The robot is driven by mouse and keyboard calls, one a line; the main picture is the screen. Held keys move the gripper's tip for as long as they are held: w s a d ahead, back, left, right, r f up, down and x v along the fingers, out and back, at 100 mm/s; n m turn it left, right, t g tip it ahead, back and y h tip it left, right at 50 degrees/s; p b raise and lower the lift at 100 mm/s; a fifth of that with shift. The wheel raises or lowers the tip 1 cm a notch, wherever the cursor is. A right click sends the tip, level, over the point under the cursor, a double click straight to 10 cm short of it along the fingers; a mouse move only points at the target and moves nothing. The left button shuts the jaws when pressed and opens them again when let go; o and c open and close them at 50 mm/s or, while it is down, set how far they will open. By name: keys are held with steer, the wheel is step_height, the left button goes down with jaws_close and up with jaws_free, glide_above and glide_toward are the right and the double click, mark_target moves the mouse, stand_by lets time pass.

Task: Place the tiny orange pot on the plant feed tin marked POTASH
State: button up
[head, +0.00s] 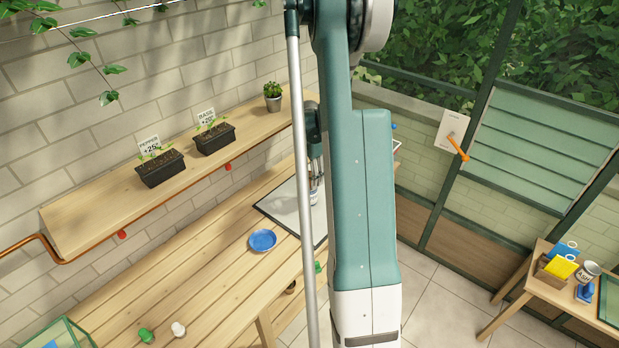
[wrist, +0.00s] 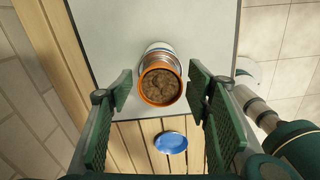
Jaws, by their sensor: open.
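The tiny orange pot (wrist: 140,86), filled with brown soil, is upright between my fingers in the wrist view. A white tin with a blue band (wrist: 158,47) shows directly behind and under it, and the pot appears to rest on its top. The tin also shows in the head view (head: 313,198), standing on a pale board, its marking too small to read. My gripper (wrist: 160,92) is open, one finger on each side of the pot, with small gaps visible. In the head view my gripper (head: 315,165) is above the tin, and the pot cannot be made out there.
The pale dark-edged board (head: 285,207) lies on the slatted bench (head: 200,270). A blue saucer (head: 263,240) is on the bench close to the board. A wall shelf (head: 100,205) holds seedling trays and a plant. A side table (head: 550,290) stands at the right.

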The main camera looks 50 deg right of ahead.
mark_target(308, 176)
step_height(308, 176, up, 12)
stand_by(0.6)
steer(key=shift+f, duration=0.1)
stand_by(0.5)
steer(key=a+r+m+t, duration=0.15)
steer(key=a+r, duration=0.35)
steer(key=a, duration=0.5)
steer(key=s+a+r+m+t+h, duration=0.1)
steer(key=a+r+m, duration=0.2)
steer(key=a+r, duration=0.5)
steer(key=a+r+m+t, duration=0.1)
steer(key=a+r+m, duration=0.2)
steer(key=a, duration=0.9)
steer(key=s+a+m+t, duration=0.1)
steer(key=s+a+m, duration=0.2)
steer(key=s+a, duration=0.2)
steer(key=s+a+m+t, duration=0.1)
steer(key=s+a, duration=0.4)
steer(key=a, duration=0.6)
steer(key=s+a+m+t+y, duration=0.1)
steer(key=s+a+m, duration=0.3)
steer(key=a, duration=0.5)
steer(key=shift+s+r+m+t, duration=0.3)
steer(key=shift+s+m+t, duration=0.05)
steer(key=shift+s, duration=0.75)
